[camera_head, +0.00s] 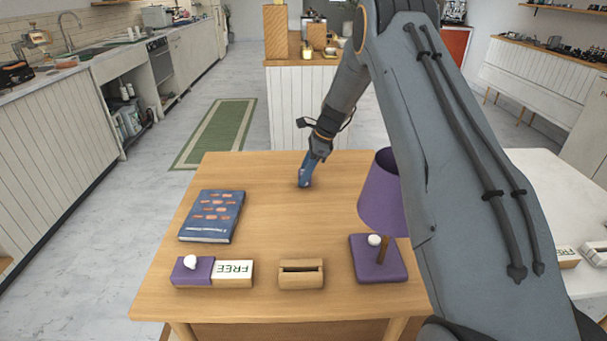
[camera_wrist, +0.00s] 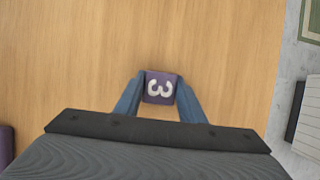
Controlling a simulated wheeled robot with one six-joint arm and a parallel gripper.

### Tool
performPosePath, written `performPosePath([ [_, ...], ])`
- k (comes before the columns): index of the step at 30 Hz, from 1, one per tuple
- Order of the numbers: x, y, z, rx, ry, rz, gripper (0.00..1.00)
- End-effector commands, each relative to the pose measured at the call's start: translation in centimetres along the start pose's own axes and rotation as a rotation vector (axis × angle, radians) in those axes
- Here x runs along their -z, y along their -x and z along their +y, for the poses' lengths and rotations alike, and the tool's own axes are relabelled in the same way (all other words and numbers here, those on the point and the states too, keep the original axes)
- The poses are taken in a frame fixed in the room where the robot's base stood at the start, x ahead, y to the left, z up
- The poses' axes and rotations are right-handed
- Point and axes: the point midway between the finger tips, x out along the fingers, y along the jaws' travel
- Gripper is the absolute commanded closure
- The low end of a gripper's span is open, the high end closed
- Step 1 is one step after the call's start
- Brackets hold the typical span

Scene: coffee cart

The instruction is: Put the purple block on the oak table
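The purple block (camera_wrist: 160,87), marked with a white 3, sits between the two blue fingers of my gripper (camera_wrist: 160,93) in the wrist view. The fingers touch it on both sides. In the head view my gripper (camera_head: 305,176) points down at the far middle of the oak table (camera_head: 265,225), and the block is mostly hidden by the fingers. The block is at or just above the tabletop; I cannot tell whether it touches.
The table's middle is clear. A white table (camera_head: 550,185) stands right, a white-panelled counter (camera_head: 290,95) behind.

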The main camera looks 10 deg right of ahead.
Motion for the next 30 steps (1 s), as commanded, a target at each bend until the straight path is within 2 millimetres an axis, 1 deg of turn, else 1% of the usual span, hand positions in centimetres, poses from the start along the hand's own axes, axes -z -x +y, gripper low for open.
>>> performPosePath([
  [1,0.0,0.0,0.0,0.0,0.0,0.0,0.56],
  [3,0.0,0.0,0.0,0.0,0.0,0.0,0.46],
  [11,0.0,0.0,0.0,0.0,0.0,0.0,0.46],
  [15,-0.1,0.7,0.0,0.001,0.0,0.0,0.46],
  [19,-0.1,2.5,-0.1,0.003,0.001,0.001,0.46],
  [27,-0.1,8.1,-0.1,0.003,0.001,0.001,0.46],
  [30,-0.1,9.8,-0.1,0.002,0.0,0.0,0.46],
])
